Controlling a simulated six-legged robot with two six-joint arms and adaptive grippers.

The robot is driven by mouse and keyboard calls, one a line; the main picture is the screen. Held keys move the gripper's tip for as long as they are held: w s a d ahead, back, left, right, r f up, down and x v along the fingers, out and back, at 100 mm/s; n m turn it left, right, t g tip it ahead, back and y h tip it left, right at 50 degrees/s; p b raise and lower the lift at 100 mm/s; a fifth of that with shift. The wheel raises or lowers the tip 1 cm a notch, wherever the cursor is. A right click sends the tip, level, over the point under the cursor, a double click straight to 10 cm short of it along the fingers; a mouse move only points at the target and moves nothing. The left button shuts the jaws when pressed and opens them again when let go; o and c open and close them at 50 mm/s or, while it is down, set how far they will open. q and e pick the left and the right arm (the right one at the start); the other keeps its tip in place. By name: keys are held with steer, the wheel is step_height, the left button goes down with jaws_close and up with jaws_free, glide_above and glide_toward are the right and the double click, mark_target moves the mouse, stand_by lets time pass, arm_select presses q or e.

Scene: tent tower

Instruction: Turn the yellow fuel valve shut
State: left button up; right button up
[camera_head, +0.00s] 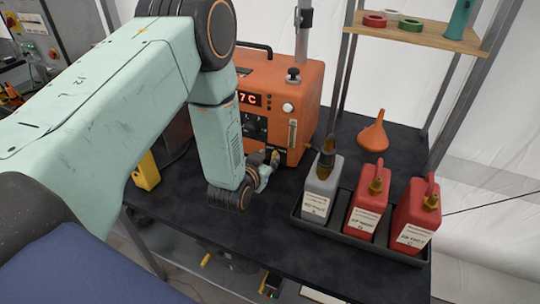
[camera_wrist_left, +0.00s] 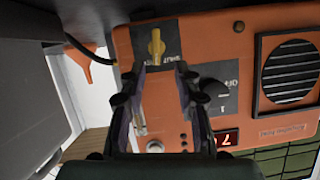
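The yellow fuel valve (camera_wrist_left: 156,46) shows in the left wrist view on the front of an orange heater (camera_wrist_left: 215,40). Its handle stands upright in that picture, against a dark plate with upside-down lettering. My left gripper (camera_wrist_left: 155,72) is open, its two dark fingers on either side of the picture's middle. The valve appears in the gap just beyond the fingertips, and I see no contact. In the head view my left gripper (camera_head: 264,168) is low in front of the orange heater, and I cannot pick out the valve. My right gripper is not in view.
A black tray (camera_head: 335,236) at the right holds a grey can (camera_head: 322,190) and two red cans (camera_head: 367,208). An orange funnel (camera_head: 373,133) stands behind it. The dark tabletop (camera_head: 265,240) is clear in front. A yellow object (camera_head: 146,171) is left of my wrist.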

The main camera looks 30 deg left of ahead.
mark_target(274, 155)
arm_select(q)
steer(key=x, duration=0.3)
steer(key=shift+w+d+f, duration=0.2)
steer(key=shift+d, duration=0.15)
steer(key=shift+s+a+r, duration=0.25)
steer(key=shift+s, duration=0.1)
steer(key=shift+w+d+f, duration=0.2)
steer(key=shift+w+f, duration=0.05)
steer(key=shift+w, duration=0.15)
steer(key=c, duration=0.4)
steer(key=shift+c, duration=1)
steer(key=shift+s+a, duration=0.15)
steer(key=shift+s, duration=0.05)
jaws_close()
